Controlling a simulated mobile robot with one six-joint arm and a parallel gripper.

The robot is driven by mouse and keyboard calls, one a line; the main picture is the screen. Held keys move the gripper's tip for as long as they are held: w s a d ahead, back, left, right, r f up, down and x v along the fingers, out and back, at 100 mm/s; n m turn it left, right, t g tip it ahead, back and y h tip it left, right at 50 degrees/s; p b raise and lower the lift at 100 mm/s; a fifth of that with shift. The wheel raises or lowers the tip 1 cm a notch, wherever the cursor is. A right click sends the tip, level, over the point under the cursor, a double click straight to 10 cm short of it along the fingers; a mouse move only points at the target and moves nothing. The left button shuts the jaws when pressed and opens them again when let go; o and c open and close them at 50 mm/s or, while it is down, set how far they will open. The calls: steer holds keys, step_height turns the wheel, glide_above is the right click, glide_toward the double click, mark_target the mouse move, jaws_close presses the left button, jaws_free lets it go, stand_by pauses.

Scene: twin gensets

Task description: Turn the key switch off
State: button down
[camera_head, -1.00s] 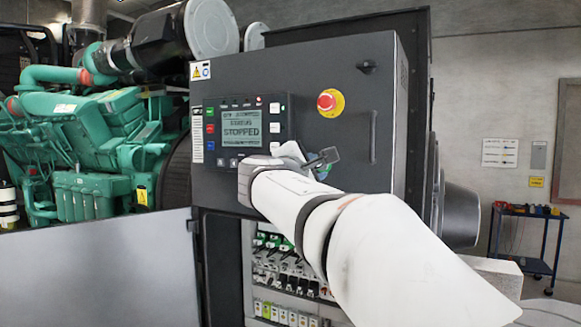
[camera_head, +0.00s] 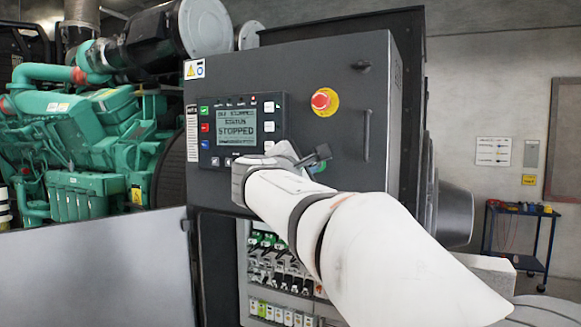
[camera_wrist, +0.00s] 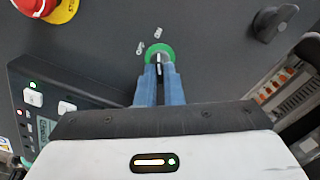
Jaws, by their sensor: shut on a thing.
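The key switch (camera_wrist: 158,50) shows in the wrist view as a green ring on the dark panel face, with a key between my fingers. My gripper (camera_wrist: 158,72) has its two blue fingers shut on the key (camera_wrist: 159,64), right in front of the switch. Small pale marks sit on the panel beside the ring. The controller screen (camera_head: 236,126) reads STOPPED.
A red emergency stop button (camera_head: 322,101) on a yellow ring is on the upper panel; it also shows in the wrist view (camera_wrist: 36,6). A dark rotary latch (camera_wrist: 272,22) is at the wrist view's upper right. An open lower cabinet (camera_head: 270,270) holds wiring. A blue cart (camera_head: 522,240) stands at right.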

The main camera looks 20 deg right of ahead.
steer(key=n+p, duration=0.2)
steer(key=n, duration=0.1)
steer(key=n+p, duration=0.2)
steer(key=n, duration=0.2)
steer(key=n+p, duration=0.2)
steer(key=n, duration=0.2)
steer(key=shift+r+p, duration=0.25)
steer(key=shift+p, duration=0.05)
steer(key=shift+n, duration=0.4)
steer(key=c, duration=1.6)
jaws_free()
steer(key=shift+f, duration=0.2)
steer(key=shift+o, duration=0.2)
steer(key=b+v, duration=0.2)
steer(key=v, duration=0.5)
steer(key=shift+s+a, duration=0.3)
